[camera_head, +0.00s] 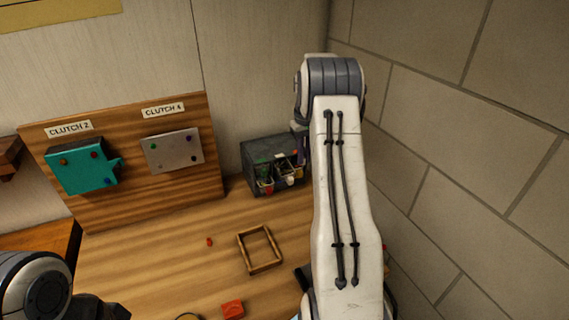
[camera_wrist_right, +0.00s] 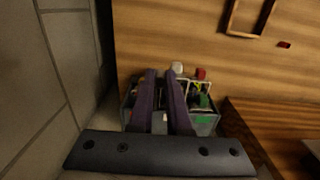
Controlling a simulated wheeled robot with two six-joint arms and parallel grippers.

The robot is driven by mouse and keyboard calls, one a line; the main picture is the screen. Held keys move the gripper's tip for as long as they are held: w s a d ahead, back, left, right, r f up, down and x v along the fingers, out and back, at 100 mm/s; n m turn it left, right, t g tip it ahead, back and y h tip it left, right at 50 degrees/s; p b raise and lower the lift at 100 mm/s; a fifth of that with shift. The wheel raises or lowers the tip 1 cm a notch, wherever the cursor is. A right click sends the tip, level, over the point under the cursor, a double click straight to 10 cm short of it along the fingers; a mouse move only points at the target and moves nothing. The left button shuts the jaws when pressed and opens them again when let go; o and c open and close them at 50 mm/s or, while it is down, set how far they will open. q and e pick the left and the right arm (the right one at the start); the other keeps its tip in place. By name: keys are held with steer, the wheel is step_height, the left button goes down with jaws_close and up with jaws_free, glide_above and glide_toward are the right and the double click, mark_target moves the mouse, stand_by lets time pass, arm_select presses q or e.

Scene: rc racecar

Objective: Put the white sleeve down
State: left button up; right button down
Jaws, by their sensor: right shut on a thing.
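My right gripper (camera_wrist_right: 161,74) reaches over the grey parts box in the right wrist view, its two purple fingers nearly parallel with a narrow gap. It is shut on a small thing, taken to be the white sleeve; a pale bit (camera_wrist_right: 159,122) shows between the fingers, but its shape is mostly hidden. In the head view my right gripper (camera_head: 301,143) is largely behind my own arm, beside the box (camera_head: 262,153). A small white piece (camera_wrist_right: 178,68) shows at the box's edge, just past the fingertips.
The box holds several coloured parts. A wooden frame (camera_head: 259,250), a small red piece (camera_head: 209,241) and a red block (camera_head: 232,309) lie on the table. A wooden board (camera_head: 130,203) with a teal plate (camera_head: 82,166) and a grey plate (camera_head: 173,151) stands at left. A block wall (camera_head: 470,160) bounds the right.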

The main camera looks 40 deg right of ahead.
steer(key=w+f+p, duration=0.1)
steer(key=w, duration=0.1)
steer(key=w+a+f+p, duration=0.1)
steer(key=w, duration=0.1)
steer(key=w+a+f, duration=0.1)
steer(key=w+f, duration=0.1)
steer(key=shift+w+p, duration=0.35)
steer(key=shift+p, duration=0.05)
step_height(320, 180, down, 4)
steer(key=shift+r+p, duration=0.15)
steer(key=shift+p, duration=1)
steer(key=shift+f, duration=0.2)
steer(key=shift+f, duration=0.1)
steer(key=c, duration=1.2)
jaws_free()
steer(key=shift+o, duration=0.2)
